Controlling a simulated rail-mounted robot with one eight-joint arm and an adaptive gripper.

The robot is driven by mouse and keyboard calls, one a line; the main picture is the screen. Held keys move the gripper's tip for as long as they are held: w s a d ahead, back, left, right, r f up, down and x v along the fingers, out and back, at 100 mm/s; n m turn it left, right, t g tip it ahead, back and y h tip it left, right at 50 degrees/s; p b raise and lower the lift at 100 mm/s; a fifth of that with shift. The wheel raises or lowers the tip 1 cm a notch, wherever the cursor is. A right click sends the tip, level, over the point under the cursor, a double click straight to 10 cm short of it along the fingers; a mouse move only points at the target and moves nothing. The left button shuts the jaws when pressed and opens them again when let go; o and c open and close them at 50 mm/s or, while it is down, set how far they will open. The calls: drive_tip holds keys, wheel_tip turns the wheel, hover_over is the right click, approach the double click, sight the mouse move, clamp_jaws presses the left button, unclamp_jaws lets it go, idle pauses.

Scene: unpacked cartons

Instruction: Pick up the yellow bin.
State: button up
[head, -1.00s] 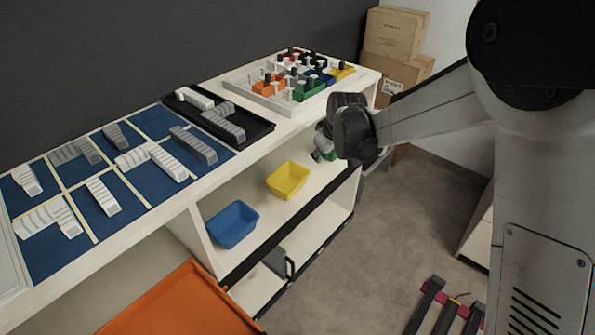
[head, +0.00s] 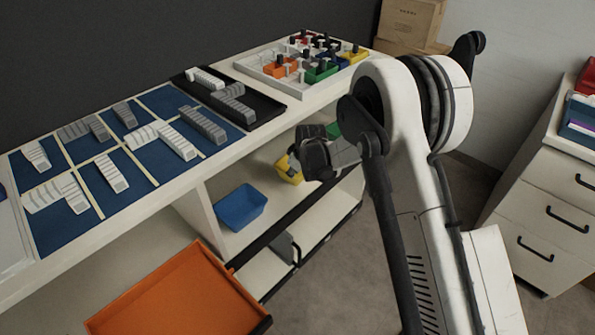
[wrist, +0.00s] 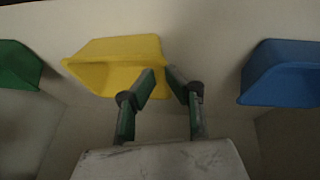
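The yellow bin (head: 289,168) sits on the open shelf under the long counter, partly hidden behind my wrist in the head view. In the wrist view the yellow bin (wrist: 115,62) is just ahead, left of centre. My gripper (wrist: 162,72) points at it with its two fingers a little apart and nothing between them. The left fingertip overlaps the bin's right part in the picture; I cannot tell whether it touches. In the head view my fingers are hidden by my wrist.
A blue bin (head: 241,207) stands on the same shelf, at right in the wrist view (wrist: 283,75). A green bin (wrist: 18,66) is at left there. The counter (head: 190,178) above overhangs the shelf. An orange tray (head: 180,295) juts out below. A drawer cabinet (head: 545,190) stands at right.

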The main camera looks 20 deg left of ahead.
sight(288, 182)
drive_tip(key=shift+b+x, duration=0.95)
drive_tip(key=shift+x, duration=3)
drive_tip(key=shift+s+a, duration=0.1)
drive_tip(key=shift+a, duration=0.05)
clamp_jaws()
drive_tip(key=shift+r, duration=0.15)
